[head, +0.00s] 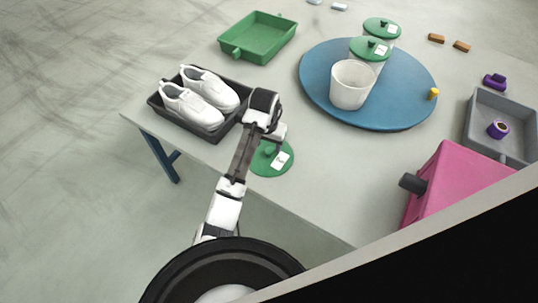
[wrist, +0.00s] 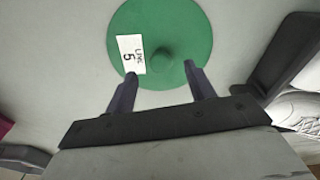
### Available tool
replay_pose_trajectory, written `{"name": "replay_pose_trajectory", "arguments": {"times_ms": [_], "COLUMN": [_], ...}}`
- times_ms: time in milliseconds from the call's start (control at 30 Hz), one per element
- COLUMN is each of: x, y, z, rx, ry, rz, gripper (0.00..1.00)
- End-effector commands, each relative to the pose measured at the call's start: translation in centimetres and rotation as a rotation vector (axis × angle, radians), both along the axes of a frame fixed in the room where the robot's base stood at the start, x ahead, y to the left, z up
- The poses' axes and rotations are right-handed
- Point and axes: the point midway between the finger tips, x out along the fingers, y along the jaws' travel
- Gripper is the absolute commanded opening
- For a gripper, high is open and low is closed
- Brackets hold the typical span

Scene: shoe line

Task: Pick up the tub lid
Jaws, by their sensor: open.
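The tub lid (head: 270,160) is a flat green disc with a knob and a white label, lying on the table near its front edge. In the wrist view the lid (wrist: 185,27) shows its knob (wrist: 162,61) near the middle and a label reading "LINE 5". My gripper (wrist: 159,72) is open, its two dark fingers over the lid, one on each side of the knob. I cannot tell how high the fingertips are above the lid. In the head view my gripper (head: 272,138) is over the lid's far side and partly hides it.
A dark tray (head: 207,133) with white shoes lies left of my gripper. A blue round board (head: 400,118) holds an open white tub (head: 350,88) and two green-lidded tubs. A pink box (head: 455,185) and grey tray (head: 520,110) are right. A green tray (head: 258,38) is behind.

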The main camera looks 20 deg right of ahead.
Motion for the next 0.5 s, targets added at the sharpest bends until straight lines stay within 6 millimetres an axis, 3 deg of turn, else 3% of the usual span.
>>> {"name": "replay_pose_trajectory", "arguments": {"times_ms": [233, 500], "x": [0.6, 0.6], "y": [-0.5, -0.5], "z": [-3.2, -3.7], "rx": [0.001, -0.001], "ry": [0.002, -0.001], "rz": [0.0, -0.001], "gripper": [0.54, 0.54]}}
